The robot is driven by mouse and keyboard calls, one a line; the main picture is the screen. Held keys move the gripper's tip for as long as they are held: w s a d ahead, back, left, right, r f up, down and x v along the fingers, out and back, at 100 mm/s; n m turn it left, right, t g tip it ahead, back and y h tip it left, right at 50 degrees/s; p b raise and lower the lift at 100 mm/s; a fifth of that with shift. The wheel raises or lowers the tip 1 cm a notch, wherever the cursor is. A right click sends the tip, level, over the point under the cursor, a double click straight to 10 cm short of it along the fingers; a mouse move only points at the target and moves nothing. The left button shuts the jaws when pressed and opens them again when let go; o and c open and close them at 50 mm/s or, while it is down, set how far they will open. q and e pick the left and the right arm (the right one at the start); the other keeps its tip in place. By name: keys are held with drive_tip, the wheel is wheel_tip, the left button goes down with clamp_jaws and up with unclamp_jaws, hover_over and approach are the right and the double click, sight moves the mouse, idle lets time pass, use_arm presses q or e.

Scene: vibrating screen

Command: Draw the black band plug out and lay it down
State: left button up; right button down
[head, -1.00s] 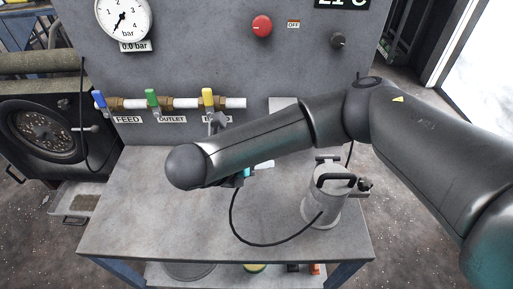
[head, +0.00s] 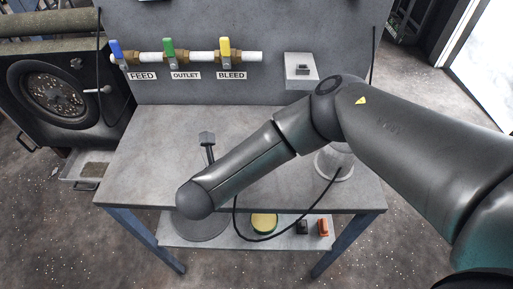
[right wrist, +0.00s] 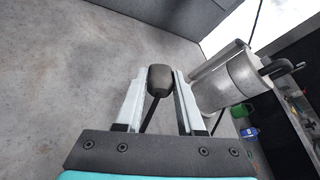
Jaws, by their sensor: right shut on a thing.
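In the right wrist view my right gripper (right wrist: 159,90) is shut on a dark plug (right wrist: 159,77), one finger on each side of it. A black cable runs from the plug towards my gripper's base. No black band can be made out on it. In the head view my right arm hides this gripper and the plug; the black cable (head: 238,226) hangs in a loop past the table's front edge. A grey box with a dark socket (head: 302,70) sits on the panel behind. My left gripper is not in view.
A silver canister (head: 335,168) stands at the table's right, partly behind my arm; it also shows in the right wrist view (right wrist: 228,78). The grey tabletop (head: 150,160) is bare on its left. Blue, green and yellow valves line the panel. The lower shelf (head: 285,236) holds several items.

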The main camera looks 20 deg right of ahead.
drive_tip(key=shift+f+b, duration=3.1)
drive_tip(key=shift+f, duration=0.2)
drive_tip(key=shift+c, duration=2.2)
unclamp_jaws()
drive_tip(key=shift+s, duration=0.1)
